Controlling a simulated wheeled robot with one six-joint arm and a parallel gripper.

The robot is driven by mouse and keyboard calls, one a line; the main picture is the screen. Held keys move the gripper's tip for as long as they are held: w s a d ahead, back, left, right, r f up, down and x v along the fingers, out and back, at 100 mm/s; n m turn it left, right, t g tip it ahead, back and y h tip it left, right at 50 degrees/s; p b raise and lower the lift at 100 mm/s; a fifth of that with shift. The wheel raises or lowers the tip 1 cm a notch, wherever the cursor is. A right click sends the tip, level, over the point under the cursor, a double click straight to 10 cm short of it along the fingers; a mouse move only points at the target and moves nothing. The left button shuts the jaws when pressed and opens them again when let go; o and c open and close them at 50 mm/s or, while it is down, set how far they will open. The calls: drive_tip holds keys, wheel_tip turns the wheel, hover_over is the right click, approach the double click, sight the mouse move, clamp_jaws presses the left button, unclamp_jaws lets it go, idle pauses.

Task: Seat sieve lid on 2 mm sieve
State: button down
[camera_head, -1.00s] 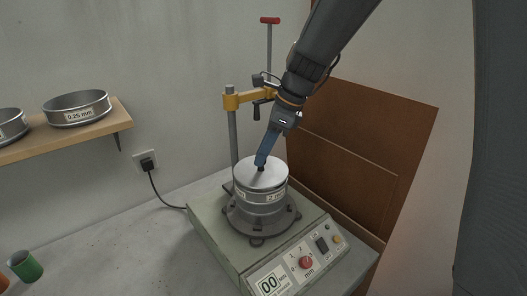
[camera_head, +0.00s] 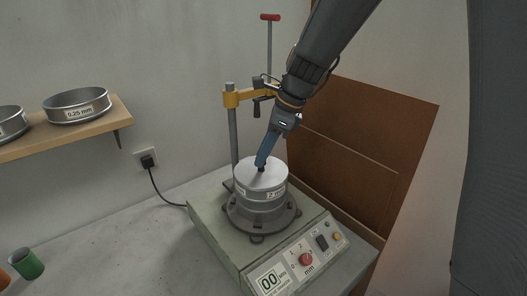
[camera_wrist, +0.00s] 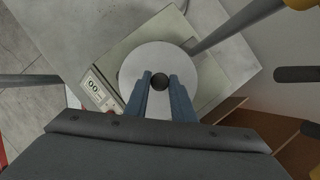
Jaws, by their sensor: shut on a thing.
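The sieve lid (camera_head: 251,176) is a pale round disc with a small dark knob; it also shows in the wrist view (camera_wrist: 135,70). It lies over the top of the 2 mm sieve (camera_head: 262,201), a metal ring whose label is partly readable. I see no clear gap between lid and sieve, but cannot tell whether the lid is fully seated. My gripper (camera_head: 261,168) has its blue fingers shut on the lid's knob. In the wrist view the fingertips (camera_wrist: 159,80) stand on both sides of the knob.
The sieve stands on the shaker (camera_head: 215,236), with its control panel in front. A post with a yellow clamp arm (camera_head: 243,98) rises behind. A shelf (camera_head: 70,134) with a 0.25 mm sieve (camera_head: 77,104) is at left.

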sight(274, 171)
drive_tip(key=c, duration=1.4)
unclamp_jaws()
drive_tip(key=shift+c, duration=0.2)
drive_tip(key=b+v, duration=0.2)
drive_tip(key=v, duration=0.5)
drive_tip(key=shift+r, duration=0.35)
drive_tip(key=shift+d, duration=0.15)
drive_tip(key=s+d+f+n+h+b, duration=0.2)
drive_tip(key=s+d+f+n, duration=0.3)
drive_tip(key=f+n, duration=0.5)
drive_tip(key=s+d+f+n+h+b, duration=0.2)
drive_tip(key=s+d+f+n, duration=0.4)
drive_tip(key=s+f+n, duration=0.3)
drive_tip(key=shift+s+d+f+n+b, duration=0.25)
drive_tip(key=shift+f+n, duration=0.35)
drive_tip(key=shift+f, duration=0.35)
